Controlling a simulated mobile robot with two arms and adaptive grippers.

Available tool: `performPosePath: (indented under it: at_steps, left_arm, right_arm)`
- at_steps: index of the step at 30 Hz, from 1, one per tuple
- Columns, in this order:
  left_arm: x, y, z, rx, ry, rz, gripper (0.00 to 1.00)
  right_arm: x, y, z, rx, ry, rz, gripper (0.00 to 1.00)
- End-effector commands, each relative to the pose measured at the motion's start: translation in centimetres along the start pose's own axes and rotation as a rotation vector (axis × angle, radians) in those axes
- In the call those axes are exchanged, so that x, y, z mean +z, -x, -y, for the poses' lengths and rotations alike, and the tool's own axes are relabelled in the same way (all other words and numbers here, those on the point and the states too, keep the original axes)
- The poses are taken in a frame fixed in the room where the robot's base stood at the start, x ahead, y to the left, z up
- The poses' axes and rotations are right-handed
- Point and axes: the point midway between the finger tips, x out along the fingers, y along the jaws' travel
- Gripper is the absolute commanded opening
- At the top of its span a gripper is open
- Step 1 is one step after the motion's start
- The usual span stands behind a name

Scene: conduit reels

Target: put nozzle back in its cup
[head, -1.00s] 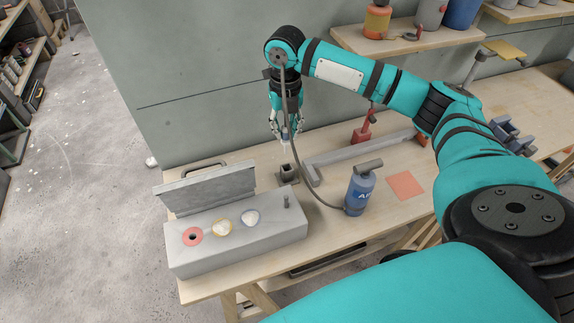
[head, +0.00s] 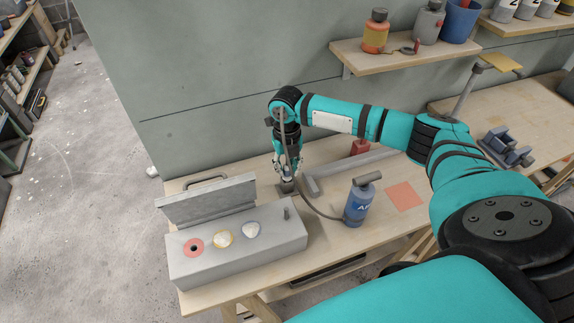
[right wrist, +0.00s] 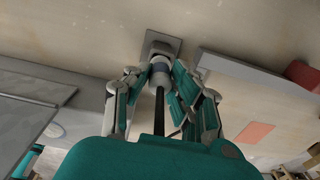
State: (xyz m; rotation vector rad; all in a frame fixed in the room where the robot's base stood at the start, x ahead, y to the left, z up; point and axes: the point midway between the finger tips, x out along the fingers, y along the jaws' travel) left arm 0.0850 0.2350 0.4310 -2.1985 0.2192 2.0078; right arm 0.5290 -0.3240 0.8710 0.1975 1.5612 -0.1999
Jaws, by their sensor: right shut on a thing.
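My right gripper (head: 286,171) is low over the table, shut on the nozzle. In the right wrist view the gripper (right wrist: 156,76) closes around the nozzle (right wrist: 160,67), a pale and blue-grey piece with a dark hose (right wrist: 159,110) trailing from it. The small dark grey cup (head: 287,188) stands on the table directly below the fingers. In the right wrist view the nozzle's front end overlaps the cup (right wrist: 163,44); I cannot tell how far it is inside. The hose links to the blue bottle (head: 358,205). My left gripper is not in view.
A grey box (head: 240,255) with a raised lid and coloured round spots stands left and in front of the cup. A grey L-shaped rail (head: 350,168) lies to the right. An orange-red square (head: 404,196) marks the table. A shelf (head: 400,55) hangs behind.

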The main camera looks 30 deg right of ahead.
Motion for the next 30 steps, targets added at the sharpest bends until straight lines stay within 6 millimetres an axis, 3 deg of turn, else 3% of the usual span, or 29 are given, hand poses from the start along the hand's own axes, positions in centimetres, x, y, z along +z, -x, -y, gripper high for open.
performPosePath:
  at_steps: [11, 12, 17, 26, 30]
  left_arm:
    - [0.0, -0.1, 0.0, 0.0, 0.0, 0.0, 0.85]
    - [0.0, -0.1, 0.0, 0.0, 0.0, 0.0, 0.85]
    - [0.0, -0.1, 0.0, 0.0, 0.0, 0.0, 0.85]
    - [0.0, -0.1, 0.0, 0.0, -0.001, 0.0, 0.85]
    - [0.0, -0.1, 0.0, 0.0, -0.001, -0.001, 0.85]
  right_arm:
    - [0.0, -0.8, 0.0, 0.0, -0.001, -0.001, 0.0]
    - [0.0, -0.9, 0.0, 0.0, -0.001, -0.001, 0.22]
    - [0.0, -0.8, 0.0, 0.0, -0.001, 0.0, 0.43]
    - [0.0, -0.6, 0.0, 0.0, -0.001, 0.0, 0.44]
    - [0.1, 0.6, 0.0, 0.002, 0.0, 0.002, 0.44]
